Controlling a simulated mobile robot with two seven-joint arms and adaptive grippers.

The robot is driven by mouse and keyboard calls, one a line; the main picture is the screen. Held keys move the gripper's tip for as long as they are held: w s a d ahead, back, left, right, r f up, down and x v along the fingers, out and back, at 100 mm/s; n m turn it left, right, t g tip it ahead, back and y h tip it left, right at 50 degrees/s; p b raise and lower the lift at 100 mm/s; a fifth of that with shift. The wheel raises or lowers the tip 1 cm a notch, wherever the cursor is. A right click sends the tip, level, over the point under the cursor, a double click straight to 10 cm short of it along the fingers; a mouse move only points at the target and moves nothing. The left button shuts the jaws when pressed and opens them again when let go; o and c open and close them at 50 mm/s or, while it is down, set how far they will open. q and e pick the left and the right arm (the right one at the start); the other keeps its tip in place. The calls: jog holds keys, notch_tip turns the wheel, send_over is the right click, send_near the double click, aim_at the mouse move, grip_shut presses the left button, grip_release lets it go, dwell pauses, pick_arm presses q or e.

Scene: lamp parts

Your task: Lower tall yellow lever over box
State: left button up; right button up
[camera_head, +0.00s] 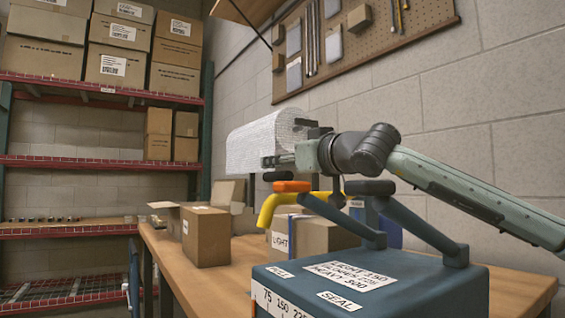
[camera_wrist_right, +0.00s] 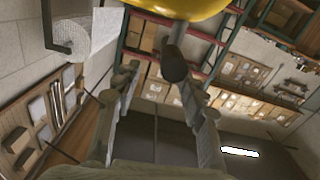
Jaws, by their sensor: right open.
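The yellow lever (camera_head: 266,211) is a bent tube in the head view, behind the blue machine (camera_head: 400,285) and in front of a cardboard box (camera_head: 328,237). My right gripper (camera_head: 272,168) is just above the orange grip, pointing left, with a small gap seen from here. In the right wrist view its fingers (camera_wrist_right: 165,90) are apart. A yellow surface (camera_wrist_right: 185,8) crosses the top edge there, and a dark round-ended rod (camera_wrist_right: 175,65) shows near the fingers; contact cannot be told. My left gripper is out of view.
A white roll (camera_head: 258,143) hangs behind my right gripper. Blue lever arms with a dark grip (camera_head: 370,187) rise from the machine. An open carton (camera_head: 205,237) stands on the wooden bench (camera_head: 180,278). Shelves with boxes fill the left; a pegboard (camera_head: 380,35) hangs on the wall.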

notch_tip(320, 180, up, 10)
dwell(0.5)
dwell(0.4)
